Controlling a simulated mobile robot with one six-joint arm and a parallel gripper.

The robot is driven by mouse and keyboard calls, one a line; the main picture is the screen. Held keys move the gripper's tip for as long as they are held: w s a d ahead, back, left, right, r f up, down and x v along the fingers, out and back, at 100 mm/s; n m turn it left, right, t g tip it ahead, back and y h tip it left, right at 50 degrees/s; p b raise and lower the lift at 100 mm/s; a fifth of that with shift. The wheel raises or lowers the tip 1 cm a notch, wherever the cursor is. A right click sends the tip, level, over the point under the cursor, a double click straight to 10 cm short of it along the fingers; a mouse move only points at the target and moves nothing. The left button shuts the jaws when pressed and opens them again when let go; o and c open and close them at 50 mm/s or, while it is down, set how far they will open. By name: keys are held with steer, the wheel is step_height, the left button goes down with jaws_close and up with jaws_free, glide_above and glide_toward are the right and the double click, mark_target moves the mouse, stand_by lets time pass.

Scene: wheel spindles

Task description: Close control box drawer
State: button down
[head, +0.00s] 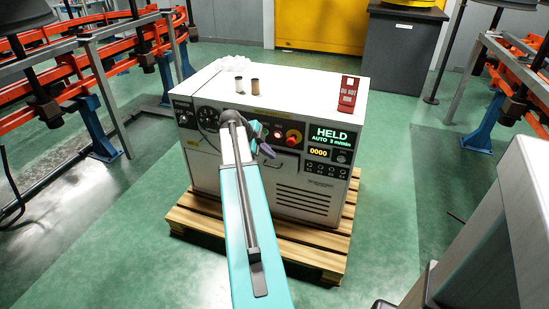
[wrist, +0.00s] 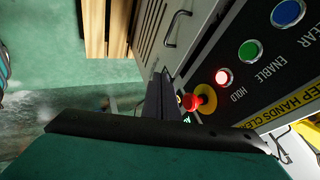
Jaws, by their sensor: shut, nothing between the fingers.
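The control box (head: 320,190) is a beige cabinet with a black control panel on its upper front, standing on a wooden pallet. Below the panel, a beige front with a dark handle (wrist: 172,30) shows in the wrist view; I take it for the drawer front (wrist: 150,35). How far it stands out I cannot tell. In the head view my arm hides part of this front. My gripper (head: 266,150) is shut and empty, in front of the panel's lower edge. In the wrist view its dark fingers (wrist: 160,98) appear close to the red knob; contact cannot be told.
A red knob on a yellow base (head: 293,137) and lit buttons sit close to my gripper. Two small cylinders (head: 254,85), a crumpled white cloth (head: 236,63) and a red sign (head: 348,94) are on the box top. The pallet (head: 300,257) juts out below. Green floor is open at right.

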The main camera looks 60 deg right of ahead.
steer(key=shift+w+a+r, duration=0.25)
steer(key=shift+a+r, duration=0.1)
steer(key=shift+r, duration=0.15)
steer(key=c, duration=2.5)
jaws_free()
